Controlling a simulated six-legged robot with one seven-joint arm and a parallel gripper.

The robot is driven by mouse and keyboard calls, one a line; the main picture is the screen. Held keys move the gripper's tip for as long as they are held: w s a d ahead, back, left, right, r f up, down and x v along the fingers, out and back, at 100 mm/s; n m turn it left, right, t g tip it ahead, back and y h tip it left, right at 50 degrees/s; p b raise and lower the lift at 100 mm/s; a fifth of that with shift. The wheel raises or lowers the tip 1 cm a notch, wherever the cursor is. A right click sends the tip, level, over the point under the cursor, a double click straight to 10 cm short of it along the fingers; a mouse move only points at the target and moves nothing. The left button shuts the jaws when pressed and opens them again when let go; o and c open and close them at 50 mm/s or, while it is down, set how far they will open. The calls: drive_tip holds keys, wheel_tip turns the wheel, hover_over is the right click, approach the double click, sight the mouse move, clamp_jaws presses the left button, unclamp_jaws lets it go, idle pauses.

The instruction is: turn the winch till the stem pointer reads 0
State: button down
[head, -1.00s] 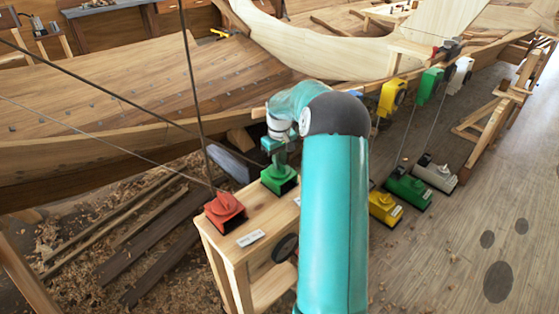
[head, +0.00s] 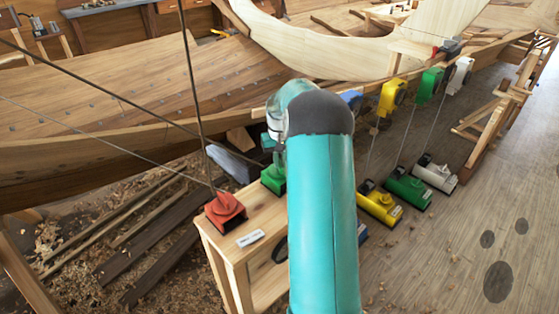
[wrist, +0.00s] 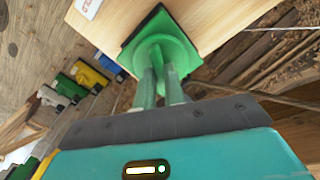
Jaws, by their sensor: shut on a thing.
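A green winch (head: 273,179) sits on top of a wooden bench (head: 262,222), partly hidden behind my arm in the head view. In the head view my arm mostly hides the gripper. A red winch (head: 226,207) stands on the same bench to the left, with dark lines leading up from it. I cannot make out a stem pointer or its reading.
Yellow (head: 379,206), green (head: 408,189) and white (head: 436,174) blocks lie on the floor at right, corded to matching hanging blocks. The plank hull (head: 140,95) spans the back. A white label (head: 250,238) lies on the bench. Floor at far right is mostly clear.

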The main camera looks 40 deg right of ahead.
drive_tip(key=m, duration=0.6)
idle(0.5)
drive_tip(key=c, duration=1.5)
unclamp_jaws()
drive_tip(key=shift+r, duration=0.1)
wheel_tip(320, 180, up, 14)
drive_tip(key=shift+f, duration=0.15)
